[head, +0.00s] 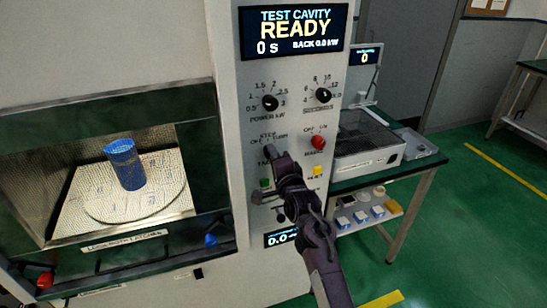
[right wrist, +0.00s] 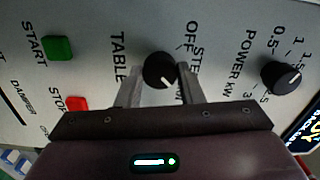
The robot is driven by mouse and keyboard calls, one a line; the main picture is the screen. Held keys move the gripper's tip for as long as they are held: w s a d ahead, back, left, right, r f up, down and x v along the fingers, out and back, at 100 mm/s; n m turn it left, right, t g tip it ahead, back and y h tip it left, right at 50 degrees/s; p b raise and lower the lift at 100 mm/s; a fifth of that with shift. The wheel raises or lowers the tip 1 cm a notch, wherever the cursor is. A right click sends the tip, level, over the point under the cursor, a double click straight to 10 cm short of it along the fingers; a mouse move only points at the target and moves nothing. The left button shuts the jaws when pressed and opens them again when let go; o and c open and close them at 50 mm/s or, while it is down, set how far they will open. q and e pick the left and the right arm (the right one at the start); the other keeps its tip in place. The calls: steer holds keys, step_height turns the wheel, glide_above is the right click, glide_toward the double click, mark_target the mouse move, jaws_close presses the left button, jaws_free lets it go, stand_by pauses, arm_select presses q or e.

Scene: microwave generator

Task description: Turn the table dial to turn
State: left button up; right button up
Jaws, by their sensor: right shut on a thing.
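The table dial (right wrist: 160,70) is a round black knob on the light panel, between the TABLE label and the OFF and STEP labels. Its white mark slants to the lower right in the right wrist view, towards a label mostly hidden by a finger. My right gripper (right wrist: 160,86) has one finger on each side of the knob and is shut on it. In the head view the right gripper (head: 273,152) reaches the panel below the OFF and TURN labels and hides most of the dial. My left gripper is not in view.
The power dial (head: 270,103) and another black dial (head: 323,95) sit above, with a red knob (head: 318,142) to the right. Green START (right wrist: 57,48) and red STOP (right wrist: 77,104) buttons lie close below the dial. A blue beaker (head: 126,165) stands inside the lit cavity.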

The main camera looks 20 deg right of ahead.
stand_by(0.4)
steer(key=o, duration=1)
steer(key=s+p, duration=0.4)
steer(key=s, duration=0.3)
steer(key=shift+s+d, duration=0.15)
steer(key=shift+s, duration=0.25)
steer(key=shift+f, duration=0.1)
